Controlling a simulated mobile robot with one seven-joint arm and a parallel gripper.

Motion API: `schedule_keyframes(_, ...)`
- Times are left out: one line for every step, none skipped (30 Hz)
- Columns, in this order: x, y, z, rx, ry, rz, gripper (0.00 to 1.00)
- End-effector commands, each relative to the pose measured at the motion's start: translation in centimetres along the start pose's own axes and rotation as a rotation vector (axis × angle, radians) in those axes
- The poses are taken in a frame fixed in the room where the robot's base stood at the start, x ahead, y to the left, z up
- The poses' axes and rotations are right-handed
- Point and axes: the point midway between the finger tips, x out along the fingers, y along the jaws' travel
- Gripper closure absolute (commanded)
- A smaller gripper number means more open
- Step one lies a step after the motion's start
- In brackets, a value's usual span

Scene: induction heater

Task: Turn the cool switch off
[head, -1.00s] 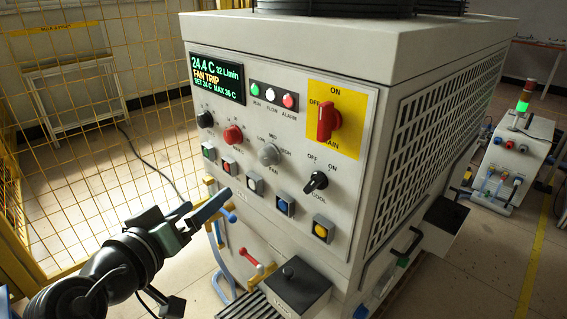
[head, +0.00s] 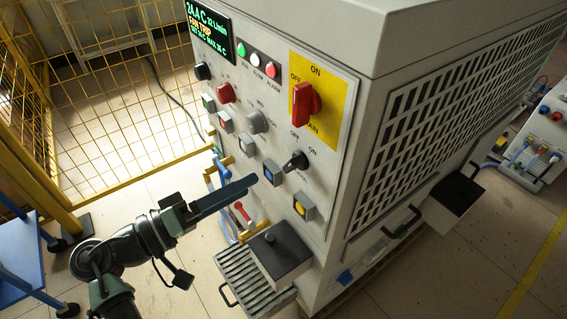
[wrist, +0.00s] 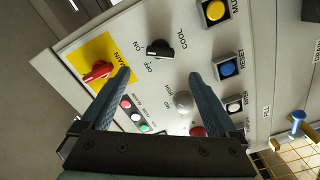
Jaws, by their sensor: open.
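The cool switch (head: 295,160) is a black rotary knob on the panel's lower right, with OFF and ON printed above it. Its pointer leans toward ON. It also shows in the wrist view (wrist: 160,47), ahead of and between the fingertips, with its light-marked tip toward the ON label. My gripper (wrist: 159,75) is open and empty, its two blue fingers apart. In the head view my gripper (head: 252,181) is left of and slightly below the switch, apart from it; there the fingers overlap.
The red main switch (head: 305,103) on its yellow plate is above the cool switch. The grey fan knob (head: 256,122), blue button (head: 272,172) and yellow button (head: 303,206) are close by. A black-topped box (head: 279,252) juts out below. Yellow mesh fencing (head: 105,110) stands left.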

Motion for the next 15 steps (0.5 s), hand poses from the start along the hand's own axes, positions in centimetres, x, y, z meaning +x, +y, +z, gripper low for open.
schedule_keyframes(1.3, 0.0, 0.1, 0.000, -0.005, 0.002, 0.05)
schedule_keyframes(2.0, 0.0, 0.1, 0.000, -0.005, 0.002, 0.05)
schedule_keyframes(2.8, 0.0, 0.1, 0.000, -0.004, 0.002, 0.05)
schedule_keyframes(3.4, 0.0, 0.1, 0.000, -0.004, 0.002, 0.05)
schedule_keyframes(4.0, 0.1, 0.1, 0.000, -0.004, 0.002, 0.05)
schedule_keyframes(4.8, 0.1, 0.1, 0.001, -0.005, 0.002, 0.05)
schedule_keyframes(5.3, 0.0, 0.1, 0.001, -0.003, 0.001, 0.05)
schedule_keyframes(5.8, 0.1, 0.1, 0.001, -0.003, 0.001, 0.05)
schedule_keyframes(6.5, 0.1, 0.1, 0.001, -0.003, 0.001, 0.05)
schedule_keyframes(6.9, 0.1, 0.1, 0.001, -0.004, 0.001, 0.05)
schedule_keyframes(7.3, 0.1, 0.0, 0.002, -0.003, 0.001, 0.05)
schedule_keyframes(7.7, 0.0, 0.0, 0.001, -0.001, 0.000, 0.05)
schedule_keyframes(8.0, 0.0, 0.0, 0.001, -0.002, 0.000, 0.05)
schedule_keyframes(8.2, 0.0, 0.0, 0.001, -0.001, 0.000, 0.05)
schedule_keyframes(8.4, 0.0, 0.0, 0.001, -0.001, -0.001, 0.05)
